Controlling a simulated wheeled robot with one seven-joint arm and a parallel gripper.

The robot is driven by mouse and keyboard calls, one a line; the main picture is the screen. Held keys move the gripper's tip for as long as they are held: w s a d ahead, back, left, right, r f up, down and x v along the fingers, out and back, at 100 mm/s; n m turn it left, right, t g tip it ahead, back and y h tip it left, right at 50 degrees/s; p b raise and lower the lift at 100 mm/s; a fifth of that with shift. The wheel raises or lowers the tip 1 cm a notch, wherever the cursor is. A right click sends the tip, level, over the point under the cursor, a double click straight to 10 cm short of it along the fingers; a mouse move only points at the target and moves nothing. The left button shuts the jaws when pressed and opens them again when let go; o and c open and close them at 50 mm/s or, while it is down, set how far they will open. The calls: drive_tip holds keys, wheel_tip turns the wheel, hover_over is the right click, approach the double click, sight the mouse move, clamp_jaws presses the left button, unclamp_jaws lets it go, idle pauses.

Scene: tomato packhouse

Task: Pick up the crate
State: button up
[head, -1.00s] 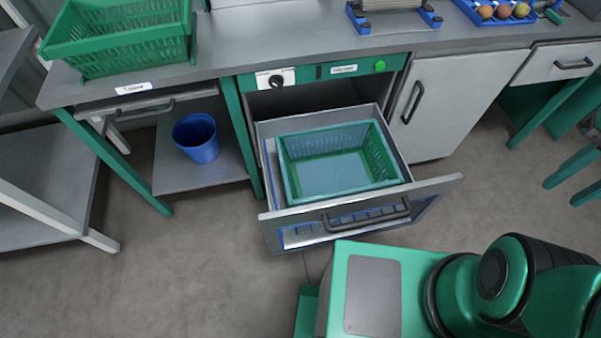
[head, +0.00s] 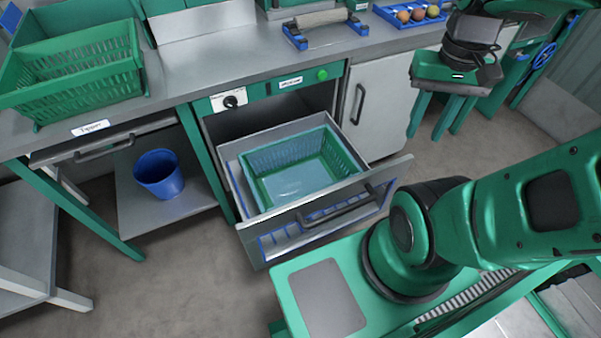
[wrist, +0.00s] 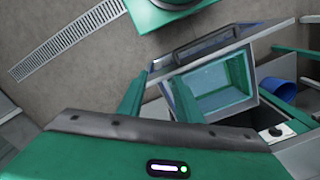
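A green crate (head: 285,157) with slotted walls sits upright and empty in the pulled-out drawer (head: 310,222) under the bench. The crate also shows in the wrist view (wrist: 239,74), inside the open drawer. Another green slotted crate (head: 75,82) stands on the bench at the left. My gripper (wrist: 158,76) is open in the wrist view, its two green fingers apart with nothing between them. In the head view my gripper's body (head: 457,72) is raised at the upper right, to the right of the drawer and clear of both crates.
A blue bin (head: 160,174) stands on the low shelf left of the drawer. A grey cupboard door (head: 375,108) is right of the drawer.

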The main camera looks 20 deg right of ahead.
drive_tip(key=shift+o, duration=0.3)
drive_tip(key=shift+s+r, duration=0.15)
drive_tip(key=shift+s, duration=0.3)
drive_tip(key=n+t+y, duration=0.2)
drive_tip(key=n+t, duration=0.3)
drive_tip(key=n, duration=0.1)
hover_over(341, 155)
drive_tip(key=s+d, duration=0.3)
wheel_tip(341, 155, down, 30)
drive_tip(key=f, duration=0.1)
drive_tip(key=shift+x, duration=5.1)
drive_tip(key=shift+a, duration=0.15)
drive_tip(key=shift+f, duration=0.25)
clamp_jaws()
